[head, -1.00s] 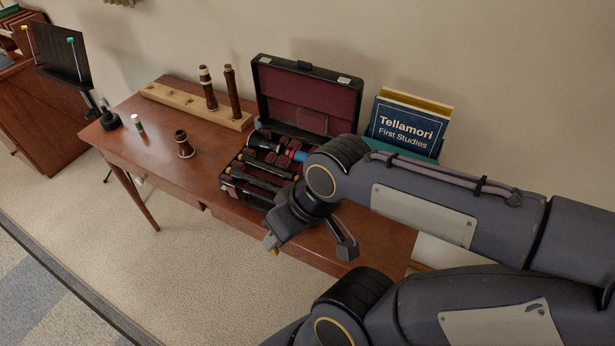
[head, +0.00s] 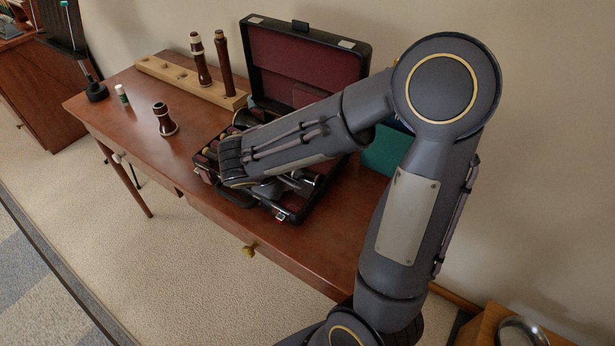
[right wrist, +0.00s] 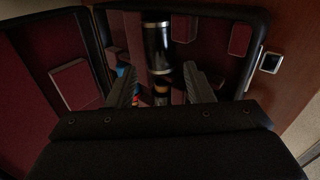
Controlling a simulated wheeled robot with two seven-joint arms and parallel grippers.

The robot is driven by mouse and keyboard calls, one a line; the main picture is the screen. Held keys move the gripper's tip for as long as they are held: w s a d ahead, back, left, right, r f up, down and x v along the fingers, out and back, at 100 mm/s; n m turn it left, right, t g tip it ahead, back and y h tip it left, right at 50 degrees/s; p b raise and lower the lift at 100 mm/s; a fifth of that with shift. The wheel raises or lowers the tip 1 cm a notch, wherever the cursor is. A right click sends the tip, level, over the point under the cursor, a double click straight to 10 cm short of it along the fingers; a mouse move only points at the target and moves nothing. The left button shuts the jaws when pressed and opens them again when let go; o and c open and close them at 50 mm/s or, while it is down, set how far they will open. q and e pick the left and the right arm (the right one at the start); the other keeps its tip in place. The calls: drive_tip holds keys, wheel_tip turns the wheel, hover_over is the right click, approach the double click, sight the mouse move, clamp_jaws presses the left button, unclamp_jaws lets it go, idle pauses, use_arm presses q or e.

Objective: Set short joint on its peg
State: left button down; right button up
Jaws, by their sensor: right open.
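A black cylindrical joint with silver rings (right wrist: 158,48) lies in the open instrument case (head: 290,216); it may be the short joint. In the right wrist view my right gripper (right wrist: 160,84) is open, its fingers apart and pointing toward this joint, with nothing seen held between them. In the head view the gripper (head: 290,187) is low over the case, partly covered by my wrist. The wooden peg rack (head: 160,72) stands at the table's back. A ringed brown joint (head: 200,60) and a plainer brown joint (head: 224,64) stand upright on it. My left gripper is out of view.
A short flared brown piece (head: 165,120) stands on the table (head: 130,120), left of the case. A small bottle (head: 122,95) and a black stand base (head: 96,91) are farther left. The raised case lid (head: 300,62) is behind my arm. The table's front left is clear.

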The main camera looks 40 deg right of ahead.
sight(299, 176)
drive_tip(key=shift+x, duration=1.65)
drive_tip(key=shift+s+f, duration=0.1)
drive_tip(key=shift+c, duration=0.5)
drive_tip(key=shift+f, duration=0.1)
drive_tip(key=c, duration=0.5)
drive_tip(key=shift+c, duration=1.2)
